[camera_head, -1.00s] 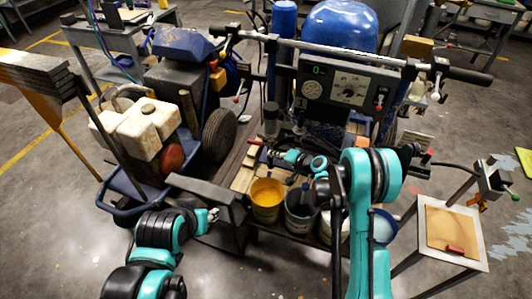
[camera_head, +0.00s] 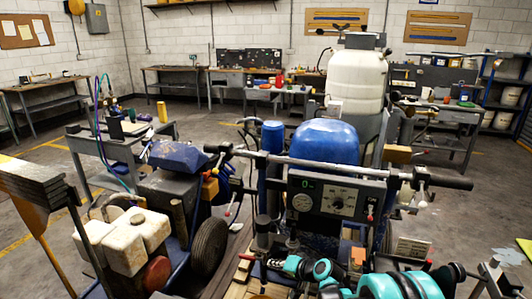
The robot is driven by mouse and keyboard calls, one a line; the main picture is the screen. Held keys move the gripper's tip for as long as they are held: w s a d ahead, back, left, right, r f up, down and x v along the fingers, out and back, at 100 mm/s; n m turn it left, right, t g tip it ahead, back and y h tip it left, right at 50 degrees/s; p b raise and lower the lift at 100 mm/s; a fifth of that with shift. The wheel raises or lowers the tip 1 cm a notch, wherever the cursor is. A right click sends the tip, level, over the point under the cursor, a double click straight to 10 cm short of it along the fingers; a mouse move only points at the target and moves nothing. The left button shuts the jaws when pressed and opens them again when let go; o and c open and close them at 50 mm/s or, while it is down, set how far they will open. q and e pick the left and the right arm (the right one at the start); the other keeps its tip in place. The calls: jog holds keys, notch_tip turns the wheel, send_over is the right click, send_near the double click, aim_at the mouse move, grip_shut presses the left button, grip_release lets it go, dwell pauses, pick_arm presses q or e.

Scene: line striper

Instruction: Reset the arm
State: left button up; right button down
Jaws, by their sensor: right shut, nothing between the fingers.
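My right arm, teal and black, comes in along the bottom right edge. Its right gripper (camera_head: 262,261) points left, low in front of the line striper's control panel. It is shut and empty, small in the picture and close to the pallet boards. My left arm and gripper are out of view. The line striper stands ahead, with a blue tank (camera_head: 325,140), a grey control panel (camera_head: 335,200) with gauges, and a long handlebar (camera_head: 340,168).
A large white tank (camera_head: 355,85) stands behind the striper. A grey bench (camera_head: 125,140) is at back left. Open floor (camera_head: 235,120) lies beyond.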

jog(key=s+d+r+n+h, duration=0.1)
jog(key=s+d+r+h, duration=0.4)
jog(key=s+r, duration=0.75)
jog(key=s+d+h, duration=0.1)
jog(key=s+d, duration=0.2)
jog(key=s, duration=0.4)
jog(key=s+d+f+n+h, duration=0.1)
jog(key=s+d, duration=0.2)
jog(key=s, duration=0.4)
jog(key=s+d+n+g+h, duration=0.1)
jog(key=s+d, duration=0.3)
jog(key=s, duration=0.3)
jog(key=shift+f, duration=0.35)
jog(key=shift+w, duration=0.1)
